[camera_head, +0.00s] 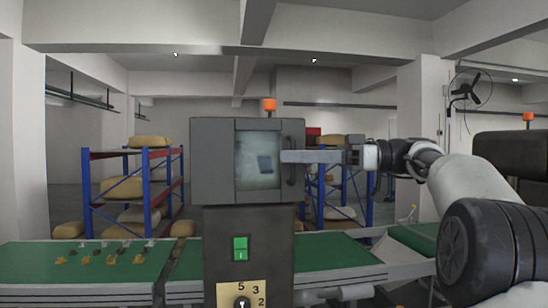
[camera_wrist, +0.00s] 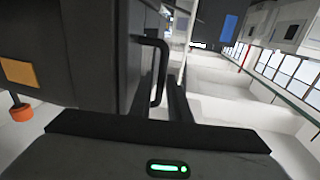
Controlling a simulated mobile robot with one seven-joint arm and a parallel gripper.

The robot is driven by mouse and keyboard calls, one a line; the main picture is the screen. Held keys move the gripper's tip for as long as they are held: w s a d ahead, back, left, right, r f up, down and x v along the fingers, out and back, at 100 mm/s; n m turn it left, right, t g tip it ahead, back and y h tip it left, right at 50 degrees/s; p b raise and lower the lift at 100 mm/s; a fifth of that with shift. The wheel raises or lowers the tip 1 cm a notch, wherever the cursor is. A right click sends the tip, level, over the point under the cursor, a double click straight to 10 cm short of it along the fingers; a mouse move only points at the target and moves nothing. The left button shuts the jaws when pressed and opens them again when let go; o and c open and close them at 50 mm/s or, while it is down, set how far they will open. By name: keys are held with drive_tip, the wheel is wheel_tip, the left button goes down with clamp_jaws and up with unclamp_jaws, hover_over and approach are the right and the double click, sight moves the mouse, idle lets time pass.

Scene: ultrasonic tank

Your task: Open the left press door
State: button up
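The press (camera_head: 212,160) is a dark grey box on a pedestal, with an orange lamp on top. Its door (camera_head: 258,160) has a window and looks closed. A black bar handle (camera_head: 292,174) is on the door's right side; it also shows in the wrist view as a loop (camera_wrist: 163,65). My gripper (camera_head: 290,157) reaches in from the right at handle height, its tip overlapping the handle. In the wrist view, a dark finger (camera_wrist: 179,98) is close by the handle.
A green conveyor (camera_head: 335,251) runs behind the pedestal, with small parts on its left stretch. The pedestal has a green switch (camera_head: 240,248) and a numbered dial (camera_head: 242,299). A blue-and-red rack (camera_head: 147,190) stands behind. A second dark machine (camera_head: 510,155) is at the right edge.

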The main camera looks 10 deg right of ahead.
sight(274, 157)
drive_tip(key=shift+w+a, duration=0.25)
drive_tip(key=shift+a, duration=0.9)
drive_tip(key=shift+w+a, duration=0.2)
drive_tip(key=shift+a, duration=0.9)
drive_tip(key=shift+c, duration=0.3)
clamp_jaws()
